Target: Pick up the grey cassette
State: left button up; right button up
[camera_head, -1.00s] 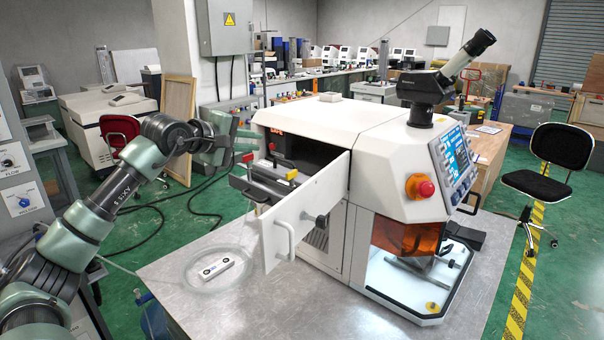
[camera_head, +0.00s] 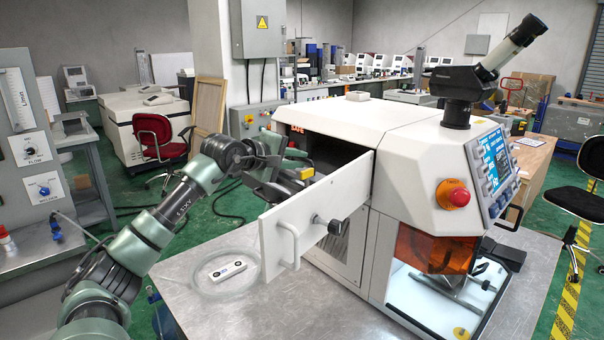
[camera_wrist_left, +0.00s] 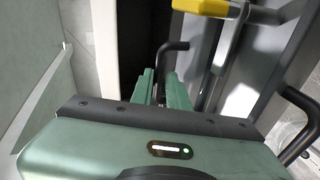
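My left gripper (camera_head: 272,178) is down at the open drawer of the white machine, behind the drawer's white front panel (camera_head: 315,208). In the left wrist view its two green fingers (camera_wrist_left: 162,88) stand close together, with a black bent handle (camera_wrist_left: 170,48) between or just beyond them. I cannot tell whether they grip it. Grey parts (camera_wrist_left: 232,60) lie in the drawer beside the handle, below a yellow block (camera_wrist_left: 205,7). The yellow block also shows in the head view (camera_head: 306,173). I cannot tell for sure which part is the grey cassette. My right gripper is not in view.
A small white device (camera_head: 226,271) with dark round spots lies in a clear round dish (camera_head: 205,287) on the metal table. The table's front is clear.

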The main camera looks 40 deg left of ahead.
aim_at(301, 159)
pick_arm(q)
jog(key=p+x, duration=0.2)
jog(key=x, duration=0.2)
jog(key=shift+d+r, duration=0.15)
jog(key=shift+r, duration=0.05)
jog(key=shift+w+f, duration=0.3)
jog(key=shift+w, duration=0.1)
jog(key=shift+s, duration=0.15)
jog(key=shift+c, duration=0.4)
grip_shut()
